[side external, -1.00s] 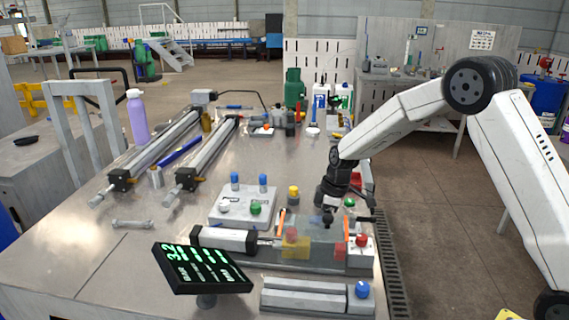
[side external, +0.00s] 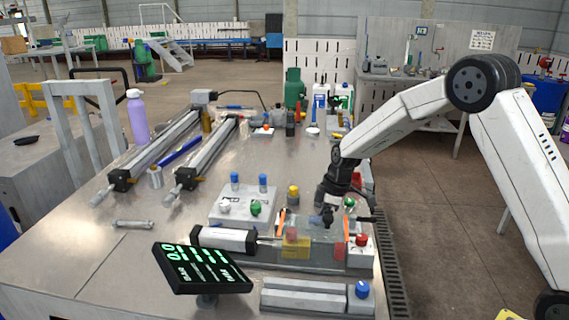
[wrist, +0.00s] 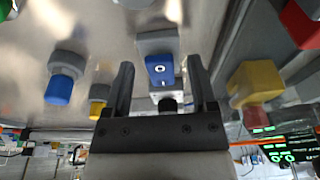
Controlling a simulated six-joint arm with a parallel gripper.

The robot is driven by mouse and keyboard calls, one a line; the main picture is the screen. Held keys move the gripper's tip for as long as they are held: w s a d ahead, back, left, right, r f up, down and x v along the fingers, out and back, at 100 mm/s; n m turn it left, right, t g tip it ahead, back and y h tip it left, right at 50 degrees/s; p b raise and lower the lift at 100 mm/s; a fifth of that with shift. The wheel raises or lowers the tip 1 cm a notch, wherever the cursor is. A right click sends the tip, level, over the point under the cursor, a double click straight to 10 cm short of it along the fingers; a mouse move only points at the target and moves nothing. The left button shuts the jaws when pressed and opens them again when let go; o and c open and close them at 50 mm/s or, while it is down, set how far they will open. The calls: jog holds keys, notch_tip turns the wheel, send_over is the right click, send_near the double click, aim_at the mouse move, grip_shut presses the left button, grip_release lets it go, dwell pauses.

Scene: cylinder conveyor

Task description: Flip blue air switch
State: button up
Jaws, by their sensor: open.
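The blue air switch (wrist: 160,72) shows in the wrist view as a small rocker with white marks, seated on a grey block. My gripper (wrist: 160,66) is open, with one dark finger to each side of the switch and a visible gap to both. I cannot tell how far the fingertips are from it in depth. In the side external view my gripper (side external: 328,217) is low over the right part of the bench, behind the clear-sided station. The blue switch cannot be made out there, and my gripper may hide it.
A yellow knob (side external: 293,191) stands nearby. The red button (side external: 361,240) and a cylinder (side external: 222,239) are in front. A tilted black display (side external: 181,278) stands at the front.

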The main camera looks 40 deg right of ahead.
notch_tip(320, 180, up, 7)
jog(key=s+d, duration=0.1)
dwell(0.5)
jog(key=shift+r, duration=0.15)
jog(key=shift+w+a+r+g+h, duration=0.15)
jog(key=shift+w+a+g+h, duration=0.3)
jog(key=shift+w+a, duration=0.3)
jog(key=shift+w+a+r+g+h, duration=0.2)
jog(key=shift+w+a+g+h, duration=0.15)
jog(key=shift+f, duration=0.15)
jog(key=shift+f, duration=3.75)
grip_shut()
